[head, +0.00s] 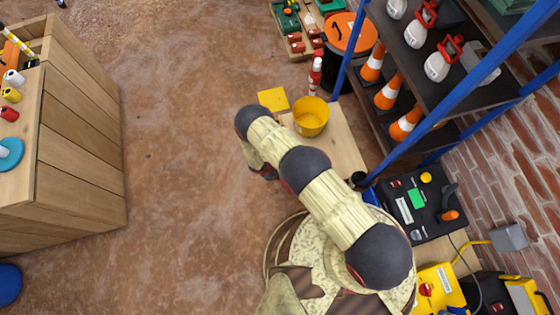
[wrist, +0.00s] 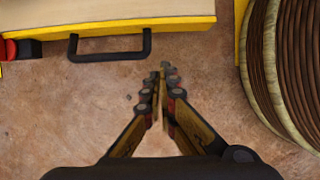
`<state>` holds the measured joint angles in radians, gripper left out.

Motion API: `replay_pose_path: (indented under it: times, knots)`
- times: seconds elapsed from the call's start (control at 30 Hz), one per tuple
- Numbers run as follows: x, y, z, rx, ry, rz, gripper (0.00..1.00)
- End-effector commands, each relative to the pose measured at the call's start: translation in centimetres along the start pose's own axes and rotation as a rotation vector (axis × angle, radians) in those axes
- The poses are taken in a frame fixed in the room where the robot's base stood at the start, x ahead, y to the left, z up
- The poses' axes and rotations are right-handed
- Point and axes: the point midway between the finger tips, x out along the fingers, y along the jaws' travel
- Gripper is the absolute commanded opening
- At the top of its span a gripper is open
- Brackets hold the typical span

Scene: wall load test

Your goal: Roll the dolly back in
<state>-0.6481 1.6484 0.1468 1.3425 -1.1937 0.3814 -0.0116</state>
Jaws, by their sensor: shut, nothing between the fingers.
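The dolly looks to be the pale wooden board with a yellow edge (wrist: 150,12) at the top of the wrist view. A black bar handle (wrist: 110,56) sticks out from its near edge. My gripper (wrist: 163,70) is shut and empty, pointing towards the board, to the right of the handle and apart from it. In the head view a wooden board (head: 343,150), probably the same dolly, carries a yellow bucket (head: 311,116). My arm covers part of it and most of my gripper; the handle is hidden there.
A reel of brown cable (wrist: 292,60) stands close on the right in the wrist view. A blue-framed shelf (head: 440,105) with cones stands on the right. A wooden workbench (head: 85,130) stands on the left. The floor (head: 185,150) between is clear. A yellow plate (head: 273,99) lies beside the board.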

Motion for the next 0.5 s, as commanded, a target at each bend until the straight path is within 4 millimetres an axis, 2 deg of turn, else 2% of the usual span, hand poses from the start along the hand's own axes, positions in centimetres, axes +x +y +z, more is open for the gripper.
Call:
replay_pose_path:
  times: [0.03, 0.3, 0.4, 0.5]
  knots:
    - [1.5, -0.1, -0.1, 0.001, 0.0, -0.002, 0.0]
    - [6.6, -0.1, -0.1, 0.003, 0.0, -0.001, 0.0]
    - [6.7, 0.0, 1.7, 0.005, 0.0, -0.001, 0.0]
    - [7.0, 0.0, 2.7, 0.004, 0.0, -0.001, 0.0]
